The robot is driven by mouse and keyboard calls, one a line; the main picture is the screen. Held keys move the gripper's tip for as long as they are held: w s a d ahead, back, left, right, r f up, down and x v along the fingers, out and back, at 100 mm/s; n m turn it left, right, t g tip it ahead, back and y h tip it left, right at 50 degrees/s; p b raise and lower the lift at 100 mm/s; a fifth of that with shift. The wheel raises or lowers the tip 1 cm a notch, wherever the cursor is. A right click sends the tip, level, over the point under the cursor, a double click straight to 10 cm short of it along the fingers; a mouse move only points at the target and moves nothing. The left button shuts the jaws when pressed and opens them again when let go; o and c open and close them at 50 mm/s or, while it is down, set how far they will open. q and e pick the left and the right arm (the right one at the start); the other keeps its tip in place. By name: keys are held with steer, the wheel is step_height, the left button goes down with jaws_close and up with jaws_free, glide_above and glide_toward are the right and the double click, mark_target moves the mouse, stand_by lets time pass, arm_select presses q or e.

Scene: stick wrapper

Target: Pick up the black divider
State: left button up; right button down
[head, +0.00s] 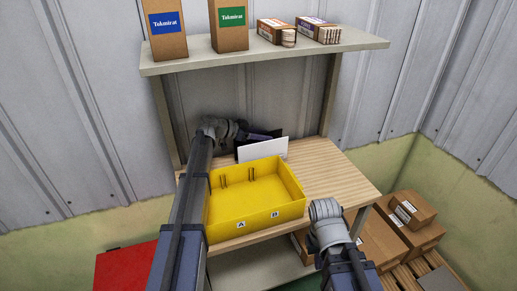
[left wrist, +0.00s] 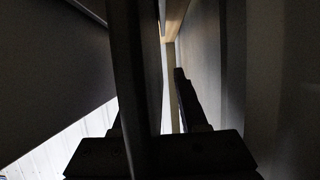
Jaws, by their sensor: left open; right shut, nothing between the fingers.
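The black divider (head: 241,154) stands upright behind the yellow box, mostly hidden by a white divider (head: 262,151) in front of it. My left gripper (head: 268,134) is over the top of the dividers at the back of the table. In the left wrist view the fingers (left wrist: 150,110) are open, and a dark panel seen edge-on runs between them. That view is too dark to tell whether they touch it. Of my right arm, the grey wrist shows at the right front of the table; its fingers are hidden.
The yellow box (head: 228,226), with A and B labels, stands on the wooden table (head: 345,180). A shelf (head: 150,67) above carries cartons and stick packs. The table's right side is clear. Cardboard boxes (head: 418,235) stand at right; a red object (head: 125,268) is at left.

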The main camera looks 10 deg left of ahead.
arm_select(q)
steer(key=shift+c, duration=0.4)
jaws_close()
